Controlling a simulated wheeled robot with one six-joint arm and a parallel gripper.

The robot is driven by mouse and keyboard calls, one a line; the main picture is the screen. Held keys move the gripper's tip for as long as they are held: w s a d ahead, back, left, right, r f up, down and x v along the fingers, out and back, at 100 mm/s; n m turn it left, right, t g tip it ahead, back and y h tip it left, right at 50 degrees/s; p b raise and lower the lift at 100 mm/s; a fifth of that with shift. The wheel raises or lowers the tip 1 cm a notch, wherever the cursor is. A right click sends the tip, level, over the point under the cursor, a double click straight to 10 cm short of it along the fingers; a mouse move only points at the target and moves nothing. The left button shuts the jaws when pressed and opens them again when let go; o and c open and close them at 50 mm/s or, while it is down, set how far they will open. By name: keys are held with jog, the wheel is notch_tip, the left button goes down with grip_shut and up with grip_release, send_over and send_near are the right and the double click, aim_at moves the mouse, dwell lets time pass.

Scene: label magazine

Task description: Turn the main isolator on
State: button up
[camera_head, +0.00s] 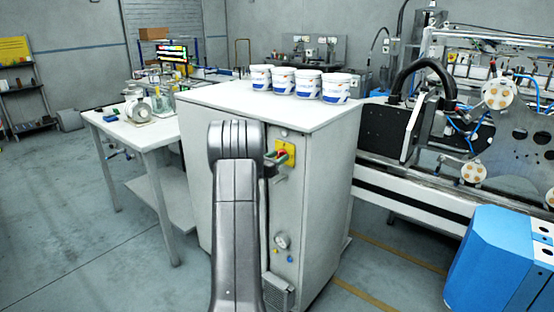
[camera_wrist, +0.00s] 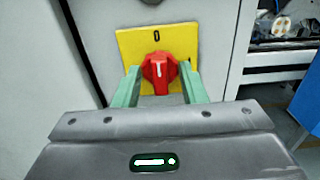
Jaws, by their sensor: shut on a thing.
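The main isolator is a red rotary knob (camera_wrist: 160,70) on a yellow square plate (camera_wrist: 180,40), set on the front of a pale cabinet. The plate carries a "0" mark at its top, and the white line on the knob stands upright, towards the "0". My gripper (camera_wrist: 159,74) has its two green fingers on either side of the knob and is shut on it. In the head view the yellow plate (camera_head: 288,147) shows just right of my arm, with the green fingers (camera_head: 271,157) at the knob. The lower part of the plate is hidden by my gripper.
The cabinet top (camera_head: 230,97) bears several white-and-blue tubs (camera_head: 308,84). Below the isolator are a round gauge (camera_head: 282,240) and small buttons. A white table (camera_head: 105,122) stands left and machinery with a blue housing (camera_head: 500,260) stands right. Open floor lies at the left.

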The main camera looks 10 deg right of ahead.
jog(key=shift+f+b, duration=0.15)
jog(key=shift+b, duration=0.2)
jog(key=m+b, duration=0.1)
jog(key=b, duration=0.1)
jog(key=m+b, duration=0.1)
jog(key=b, duration=0.2)
jog(key=shift+f, duration=0.25)
jog(key=m+b, duration=0.6)
jog(key=b, duration=0.7)
jog(key=m+b, duration=0.5)
jog(key=b, duration=0.2)
jog(key=m+b, duration=0.3)
jog(key=b, duration=0.1)
jog(key=shift+r, duration=0.1)
jog(key=shift+r+m+b, duration=0.1)
jog(key=shift+m+b, duration=0.7)
jog(key=shift+r, duration=0.1)
jog(key=shift+s, duration=0.1)
